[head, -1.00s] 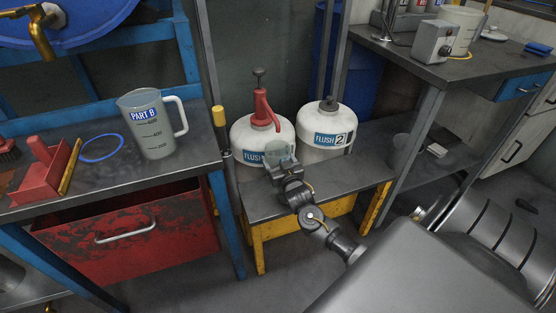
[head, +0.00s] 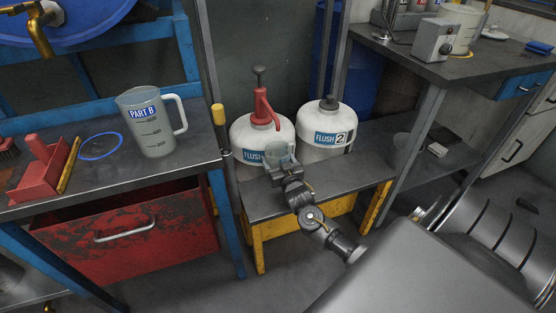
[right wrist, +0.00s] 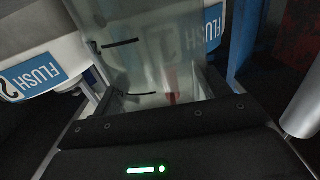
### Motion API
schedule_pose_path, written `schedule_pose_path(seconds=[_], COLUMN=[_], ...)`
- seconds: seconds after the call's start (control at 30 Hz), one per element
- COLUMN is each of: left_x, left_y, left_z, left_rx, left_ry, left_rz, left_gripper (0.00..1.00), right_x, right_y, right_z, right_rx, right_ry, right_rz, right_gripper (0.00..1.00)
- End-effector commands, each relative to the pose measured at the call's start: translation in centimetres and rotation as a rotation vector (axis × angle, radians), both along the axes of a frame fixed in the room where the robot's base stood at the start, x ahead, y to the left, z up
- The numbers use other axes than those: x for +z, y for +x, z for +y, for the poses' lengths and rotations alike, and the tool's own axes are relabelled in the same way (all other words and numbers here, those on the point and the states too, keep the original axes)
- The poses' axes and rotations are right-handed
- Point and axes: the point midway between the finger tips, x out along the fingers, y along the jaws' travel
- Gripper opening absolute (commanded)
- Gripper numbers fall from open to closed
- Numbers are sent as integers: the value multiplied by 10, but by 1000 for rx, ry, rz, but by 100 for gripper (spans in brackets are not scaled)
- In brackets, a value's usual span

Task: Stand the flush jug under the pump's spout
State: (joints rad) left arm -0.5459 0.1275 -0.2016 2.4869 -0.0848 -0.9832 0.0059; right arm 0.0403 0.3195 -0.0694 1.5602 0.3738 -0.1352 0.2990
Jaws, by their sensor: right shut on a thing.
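The flush jug (head: 278,153) is a small translucent cup in front of the left white container, FLUSH 1 by its place beside FLUSH 2. My right gripper (head: 284,168) is shut on it. In the right wrist view the jug (right wrist: 150,62), with dark marks on its wall, fills the space between the fingers (right wrist: 155,100). The red pump (head: 263,108) with a dark knob rises from the left container (head: 248,133). Its spout bends down above the jug. Whether the jug touches the bench is hidden by my gripper. My left gripper is not in view.
The container marked FLUSH 2 (head: 322,125) stands close on the right. Both containers are on a low grey bench (head: 345,178) with yellow legs. A PART B jug (head: 148,128) and a red tray (head: 42,178) are on the left table. Posts flank the low bench.

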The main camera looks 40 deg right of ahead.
Motion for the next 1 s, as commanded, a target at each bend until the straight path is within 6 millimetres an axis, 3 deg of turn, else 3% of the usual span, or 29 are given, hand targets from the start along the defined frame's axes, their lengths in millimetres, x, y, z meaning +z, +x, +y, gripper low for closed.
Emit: schedule_pose_path(seconds=[0.97,1.0], left_x=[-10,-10], left_y=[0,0], left_z=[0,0], left_rx=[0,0], left_ry=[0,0], left_rz=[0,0], left_gripper=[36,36], right_x=[-22,-22], right_y=[-2,-2], right_z=[2,2], right_rx=[2,3], right_ry=[1,2], right_rz=[13,14], right_gripper=[51,78])
